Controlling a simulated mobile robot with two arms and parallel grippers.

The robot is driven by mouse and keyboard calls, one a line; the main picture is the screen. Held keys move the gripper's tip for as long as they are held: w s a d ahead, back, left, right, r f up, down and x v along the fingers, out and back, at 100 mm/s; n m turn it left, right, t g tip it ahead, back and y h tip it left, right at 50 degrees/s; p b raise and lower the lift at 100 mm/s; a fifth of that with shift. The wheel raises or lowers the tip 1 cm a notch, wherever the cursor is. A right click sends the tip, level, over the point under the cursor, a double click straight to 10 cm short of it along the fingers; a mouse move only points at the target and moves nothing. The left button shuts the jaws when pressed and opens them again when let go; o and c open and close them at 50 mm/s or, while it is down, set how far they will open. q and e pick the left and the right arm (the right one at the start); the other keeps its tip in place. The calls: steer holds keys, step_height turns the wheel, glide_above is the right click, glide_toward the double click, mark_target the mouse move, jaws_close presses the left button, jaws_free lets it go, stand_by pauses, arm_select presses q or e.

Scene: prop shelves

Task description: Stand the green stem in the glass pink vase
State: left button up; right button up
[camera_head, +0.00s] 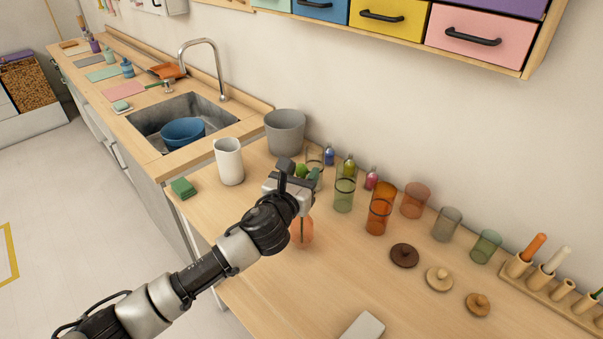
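My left gripper (299,177) is over the worktop with its fingers around the green stem (302,170), whose round green top shows between the fingertips. A thin dark green length of the stem shows below the gripper, upright, within the outline of the glass pink vase (304,240). The vase stands on the wooden worktop right under my gripper and is partly covered by my wrist. I cannot tell whether the stem's foot touches the vase's bottom. My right gripper is not in view.
Clear and green glasses (344,195), orange glasses (380,210) and small bottles (371,179) stand close behind and right. A white pitcher (229,162) and a grey bucket (285,132) stand at left. Round lids (404,256) lie at right. The front worktop is mostly clear.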

arm_select(q)
steer(key=shift+o, duration=0.9)
steer(key=b+v, duration=0.1)
steer(key=v, duration=1)
steer(key=shift+d, duration=0.1)
